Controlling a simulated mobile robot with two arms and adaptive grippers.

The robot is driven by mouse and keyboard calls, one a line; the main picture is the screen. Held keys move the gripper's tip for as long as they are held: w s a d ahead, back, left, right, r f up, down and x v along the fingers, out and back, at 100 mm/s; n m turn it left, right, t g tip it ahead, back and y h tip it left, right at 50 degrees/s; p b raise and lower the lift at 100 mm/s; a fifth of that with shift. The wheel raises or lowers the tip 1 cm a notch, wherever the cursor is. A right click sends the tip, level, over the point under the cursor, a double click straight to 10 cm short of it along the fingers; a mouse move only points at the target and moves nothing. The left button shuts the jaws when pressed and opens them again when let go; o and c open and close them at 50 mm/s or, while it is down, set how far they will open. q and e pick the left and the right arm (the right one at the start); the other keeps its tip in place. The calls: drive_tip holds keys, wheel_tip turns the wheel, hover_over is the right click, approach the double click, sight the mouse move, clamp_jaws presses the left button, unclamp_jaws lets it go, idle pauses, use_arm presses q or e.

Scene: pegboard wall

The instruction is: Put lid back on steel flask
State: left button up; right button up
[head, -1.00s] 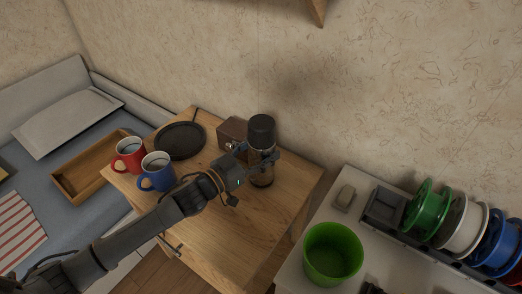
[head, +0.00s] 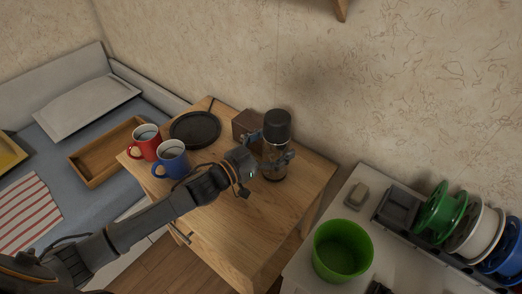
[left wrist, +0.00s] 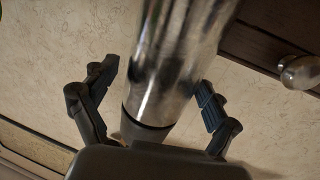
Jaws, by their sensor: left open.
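The steel flask (head: 272,156) stands upright on a small wooden table, with a black lid (head: 276,125) on its top. My left gripper (head: 273,151) has its fingers on both sides of the flask, below the lid. In the left wrist view the shiny flask body (left wrist: 180,60) passes between the parted fingers of the left gripper (left wrist: 157,80), with a dark band at its lower end. Whether a finger touches the flask I cannot tell. The flask's lower part is partly hidden by the gripper in the head view. My right gripper is not in view.
The wooden table (head: 235,225) also holds a brown box (head: 246,122) close behind the flask, a black round plate (head: 195,129), a red mug (head: 146,144) and a blue mug (head: 171,160). A green bucket (head: 342,250) stands on a pale surface at right. The table front is clear.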

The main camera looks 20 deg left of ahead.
use_arm(q)
drive_tip(key=p+v, duration=0.2)
drive_tip(key=v, duration=1)
drive_tip(key=shift+p, duration=0.4)
